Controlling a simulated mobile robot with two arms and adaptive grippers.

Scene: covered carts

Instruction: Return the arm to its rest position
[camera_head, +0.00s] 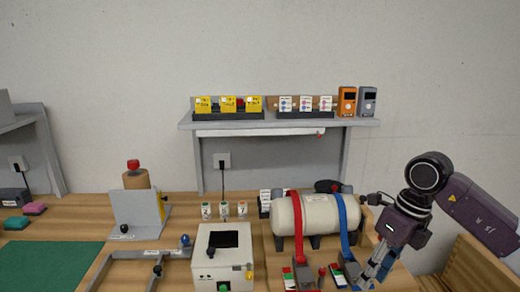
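My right arm comes in from the right edge, dark purple with a round black joint. Its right gripper (372,274) points down over the right end of the wooden bench, just right of the cream tank's blue strap. The fingers are small and seen nearly side-on, so their gap and anything between them cannot be made out. My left gripper is not in view.
The cream tank (305,214) with red and blue straps stands close left of my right gripper. A white box (220,262) with a dark opening is further left. A grey shelf (277,124) holds yellow and white cards. A green mat (45,265) lies left.

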